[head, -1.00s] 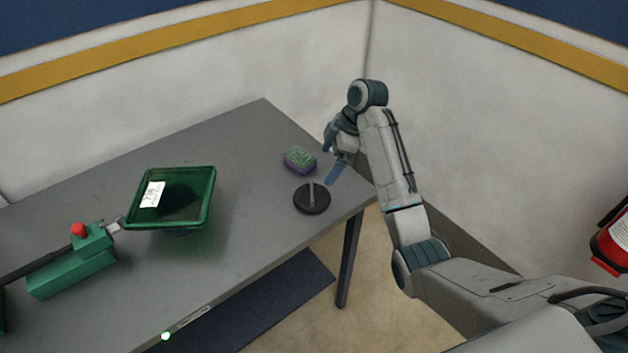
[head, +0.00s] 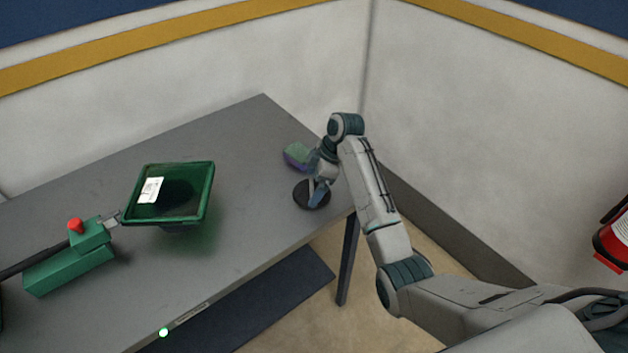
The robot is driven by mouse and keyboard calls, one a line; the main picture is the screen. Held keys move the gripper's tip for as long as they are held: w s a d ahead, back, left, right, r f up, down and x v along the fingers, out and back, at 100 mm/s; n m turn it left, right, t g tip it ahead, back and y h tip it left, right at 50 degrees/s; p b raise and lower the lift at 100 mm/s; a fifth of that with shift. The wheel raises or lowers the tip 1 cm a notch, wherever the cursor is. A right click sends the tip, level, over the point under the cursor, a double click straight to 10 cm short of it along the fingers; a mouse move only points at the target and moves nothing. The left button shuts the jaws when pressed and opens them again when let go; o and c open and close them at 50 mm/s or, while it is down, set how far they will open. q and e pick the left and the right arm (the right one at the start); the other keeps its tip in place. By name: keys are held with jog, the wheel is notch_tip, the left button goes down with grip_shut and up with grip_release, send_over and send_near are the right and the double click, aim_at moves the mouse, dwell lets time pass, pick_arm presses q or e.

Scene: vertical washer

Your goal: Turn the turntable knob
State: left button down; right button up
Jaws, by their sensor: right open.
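The turntable knob (head: 301,196) is a dark round disc with a light raised bar across it. It lies flat on the grey table (head: 245,150) near its right corner. My right gripper (head: 318,196) is open, with its bluish fingers pointing down at the knob's bar. The gripper hides the right part of the knob. I cannot tell whether the fingers touch the bar or straddle it. My left gripper is not in view.
A green and purple sponge (head: 297,155) lies just behind the knob, close to my right wrist. A green tray (head: 208,195) and a green box with a red button (head: 75,226) stand to the left. A fire extinguisher (head: 612,240) is at far right.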

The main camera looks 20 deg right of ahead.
jog(key=c, duration=0.9)
jog(key=shift+c, duration=0.2)
